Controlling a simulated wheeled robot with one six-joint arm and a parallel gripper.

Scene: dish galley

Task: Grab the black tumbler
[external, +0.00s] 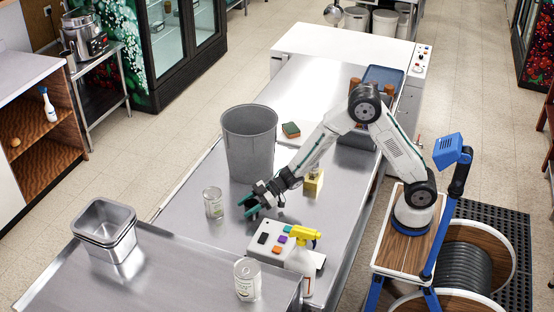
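I cannot make out a black tumbler in the external view. My gripper (247,205) is over the steel counter (190,232), with its teal fingertips apart and pointing left. Nothing shows between the fingers.
A box with coloured buttons (271,240) and a yellow-headed spray bottle (305,262) stand in front of my gripper. Steel pans (105,229) are at left. A yellow item (313,184) and a sponge (291,130) lie behind.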

